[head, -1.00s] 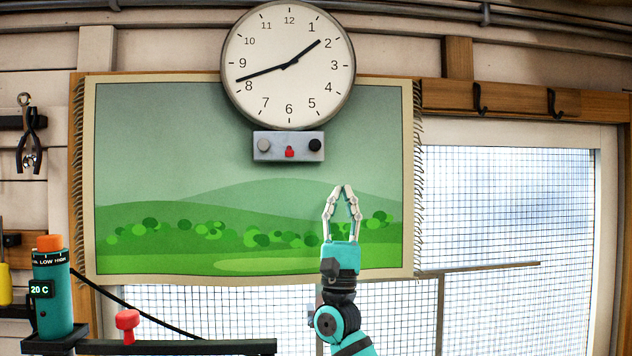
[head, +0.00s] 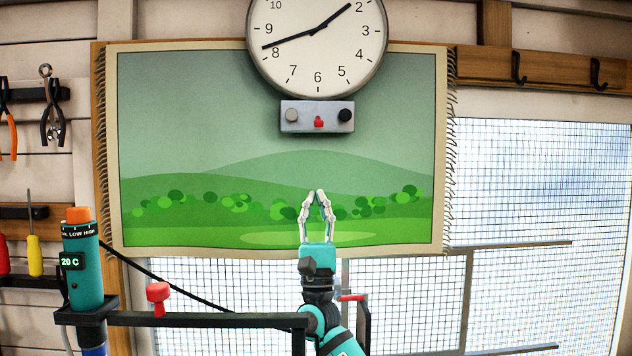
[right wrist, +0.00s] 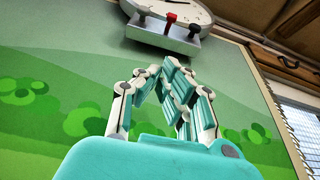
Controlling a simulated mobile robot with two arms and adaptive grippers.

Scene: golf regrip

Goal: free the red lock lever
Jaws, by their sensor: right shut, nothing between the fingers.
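A small red lever (head: 319,123) sits at the lower middle of a grey box (head: 299,116) under the wall clock. In the right wrist view the red lever (right wrist: 170,19) stands out from the box near the top. My right gripper (head: 318,194) points up below the box, its fingertips together and empty. In the head picture its tips line up under the lever with a clear gap. In the right wrist view the closed fingers (right wrist: 160,74) also lie below the box. My left gripper is out of view.
The clock (head: 317,70) hangs just above the box, before a green landscape hanging (head: 200,110). A black bar (head: 220,319) with a red knob (head: 158,292) and a teal device (head: 82,275) stands at lower left. A red handle (head: 352,298) shows beside my right arm.

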